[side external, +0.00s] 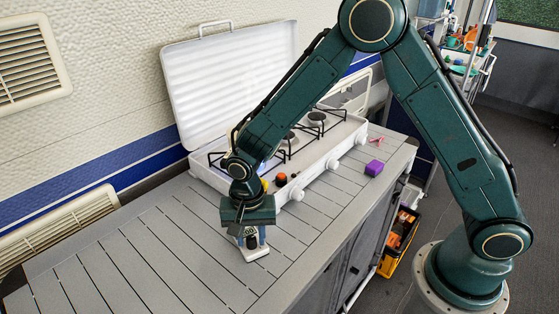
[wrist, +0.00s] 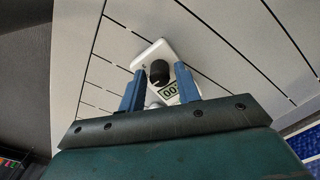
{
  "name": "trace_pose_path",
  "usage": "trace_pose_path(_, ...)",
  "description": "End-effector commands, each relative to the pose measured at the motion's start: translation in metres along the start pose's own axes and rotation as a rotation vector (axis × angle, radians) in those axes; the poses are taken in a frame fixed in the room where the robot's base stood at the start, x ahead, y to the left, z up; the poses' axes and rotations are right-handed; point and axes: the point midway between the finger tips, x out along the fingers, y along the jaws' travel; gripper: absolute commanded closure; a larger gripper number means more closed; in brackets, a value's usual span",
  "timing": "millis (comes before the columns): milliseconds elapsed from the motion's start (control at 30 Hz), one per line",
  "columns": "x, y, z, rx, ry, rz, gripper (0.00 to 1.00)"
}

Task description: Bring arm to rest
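My gripper (wrist: 160,85) points down over the slatted counter (side external: 115,265), its two blue fingers spread apart. A white device (side external: 257,254) with a black knob and a small digit display sits on the counter right beneath the gripper. In the wrist view the device (wrist: 150,54) shows between and beyond the fingers, with the knob between them. Whether a finger touches it cannot be told. The gripper's body hides part of the device in the side view.
A white camping stove (side external: 333,157) with a raised lid (side external: 232,80) stands behind the gripper. Small orange and yellow items lie near its front. The counter to the left is clear. A yellow crate (side external: 398,243) stands below.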

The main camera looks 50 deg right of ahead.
Motion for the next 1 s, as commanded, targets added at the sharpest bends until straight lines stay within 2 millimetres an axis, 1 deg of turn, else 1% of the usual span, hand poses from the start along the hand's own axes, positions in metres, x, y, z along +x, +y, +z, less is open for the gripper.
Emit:
trace_pose_path(33,0.0,0.0,0.0,0.0,0.0,0.0,0.57)
trace_pose_path(167,0.0,0.0,0.0,-0.001,0.0,0.0,0.32)
trace_pose_path(200,0.0,0.0,0.0,-0.002,-0.001,0.0,0.24)
trace_pose_path(733,-0.001,0.0,0.0,-0.003,-0.001,0.001,0.24)
trace_pose_path(1000,-0.011,0.0,0.0,-0.003,-0.001,0.0,0.24)
